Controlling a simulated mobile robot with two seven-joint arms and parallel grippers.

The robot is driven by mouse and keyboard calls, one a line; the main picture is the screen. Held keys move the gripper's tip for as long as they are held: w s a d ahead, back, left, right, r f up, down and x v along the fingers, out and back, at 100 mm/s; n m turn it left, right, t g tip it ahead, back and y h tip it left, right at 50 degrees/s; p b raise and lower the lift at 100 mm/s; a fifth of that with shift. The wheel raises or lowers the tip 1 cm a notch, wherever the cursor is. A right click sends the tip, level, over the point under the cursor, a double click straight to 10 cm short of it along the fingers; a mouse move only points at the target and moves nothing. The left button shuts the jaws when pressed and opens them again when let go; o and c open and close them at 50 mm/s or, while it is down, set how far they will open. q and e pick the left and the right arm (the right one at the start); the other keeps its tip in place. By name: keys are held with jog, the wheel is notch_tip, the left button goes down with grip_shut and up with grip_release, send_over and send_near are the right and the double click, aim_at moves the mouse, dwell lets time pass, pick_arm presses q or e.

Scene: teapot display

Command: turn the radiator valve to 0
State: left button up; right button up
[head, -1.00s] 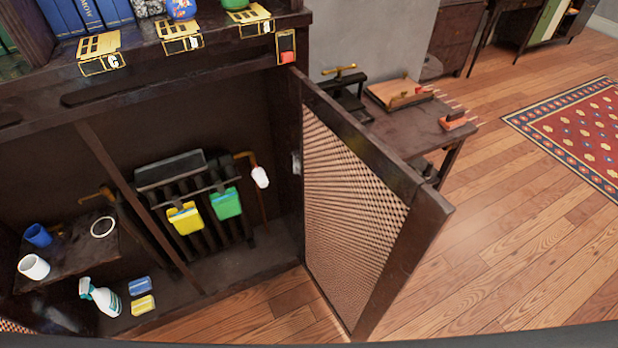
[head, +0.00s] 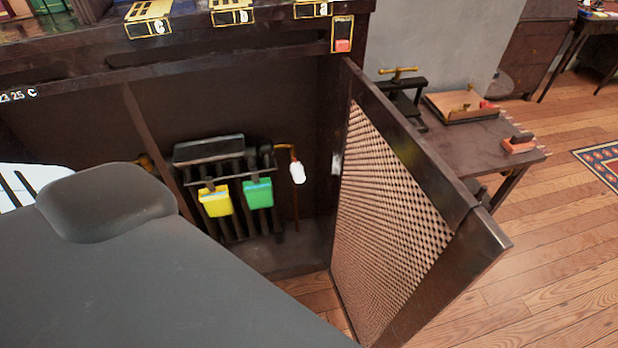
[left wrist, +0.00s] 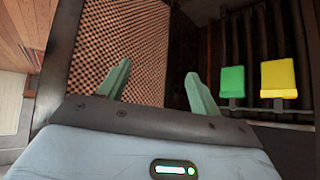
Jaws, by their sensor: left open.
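The radiator valve (head: 297,172) is a white knob on a copper pipe, at the right of the dark radiator (head: 209,150) inside the open cabinet. Its number marks are too small to read. In the head view my left arm covers the lower left, and its gripper's fingers are not seen there. In the left wrist view my left gripper (left wrist: 157,85) is open with nothing between its fingers, in front of the mesh door. The valve cannot be made out in that view. My right gripper is not in view.
The mesh cabinet door (head: 390,200) stands open to the right of the valve. A yellow holder (head: 215,202) and a green holder (head: 258,194) hang on the radiator, also seen in the wrist view. A low table (head: 465,135) stands behind the door.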

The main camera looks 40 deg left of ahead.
pick_arm(q)
jog(key=w+a+f+y+b, duration=0.2)
jog(key=w+a+f+b, duration=0.25)
jog(key=w+f, duration=0.25)
jog(key=n+t+y+b, duration=0.4)
jog(key=n+y+b, duration=0.5)
jog(key=b, duration=1.2)
send_near(299, 180)
notch_tip(299, 180, down, 2)
jog(key=w+a+m+y, duration=0.1)
jog(key=w+a, duration=0.1)
jog(key=w, duration=0.1)
jog(key=shift+w+a+y, duration=0.2)
jog(key=shift+w+y, duration=0.05)
jog(key=shift+y, duration=0.15)
jog(key=shift+w+r, duration=0.15)
jog(key=shift+r, duration=0.15)
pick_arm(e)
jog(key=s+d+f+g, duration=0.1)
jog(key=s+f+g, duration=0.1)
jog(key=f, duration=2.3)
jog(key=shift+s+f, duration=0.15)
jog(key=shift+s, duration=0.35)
pick_arm(q)
jog(key=shift+w+a, duration=0.1)
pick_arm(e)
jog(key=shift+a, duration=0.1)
